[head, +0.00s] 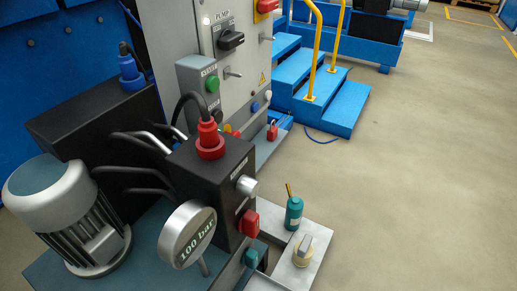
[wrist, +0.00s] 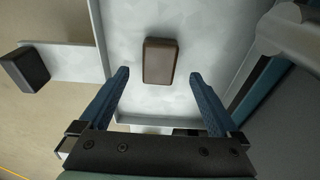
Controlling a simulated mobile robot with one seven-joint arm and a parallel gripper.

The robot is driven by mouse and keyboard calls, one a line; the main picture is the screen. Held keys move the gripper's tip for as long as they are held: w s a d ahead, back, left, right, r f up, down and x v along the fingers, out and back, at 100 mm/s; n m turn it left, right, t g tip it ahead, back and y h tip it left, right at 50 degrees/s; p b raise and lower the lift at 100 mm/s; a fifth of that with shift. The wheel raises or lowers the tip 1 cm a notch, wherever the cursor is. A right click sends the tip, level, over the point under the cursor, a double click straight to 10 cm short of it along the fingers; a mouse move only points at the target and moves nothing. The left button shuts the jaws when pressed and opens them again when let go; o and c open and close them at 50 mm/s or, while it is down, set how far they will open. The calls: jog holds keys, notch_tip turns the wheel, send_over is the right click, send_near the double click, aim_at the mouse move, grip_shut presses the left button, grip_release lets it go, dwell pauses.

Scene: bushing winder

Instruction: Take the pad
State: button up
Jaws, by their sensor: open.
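A brown rectangular pad (wrist: 160,61), which I take to be the pad, lies on a light grey tray (wrist: 215,20) in the wrist view. My gripper (wrist: 158,75) is open, with one blue finger to the left of the pad and one to the right. The fingertips are level with the pad's lower part in the picture, with a gap on each side. Nothing is held. I cannot tell how far the fingertips are above the tray. Neither the pad nor my gripper can be made out in the head view.
In the wrist view, a dark block (wrist: 25,68) is at the left and a grey rounded part (wrist: 288,30) at the right. The head view shows a pressure gauge (head: 187,234), a black box (head: 215,165), a teal bottle (head: 293,213) and open floor to the right.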

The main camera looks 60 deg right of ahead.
jog(key=f+b, duration=0.1)
jog(key=f, duration=0.1)
jog(key=f+b, duration=0.2)
jog(key=shift+d+f+b, duration=0.1)
jog(key=shift+d+b, duration=0.2)
jog(key=shift+d, duration=0.1)
jog(key=c, duration=1.4)
jog(key=shift+r, duration=0.2)
jog(key=shift+c, duration=0.2)
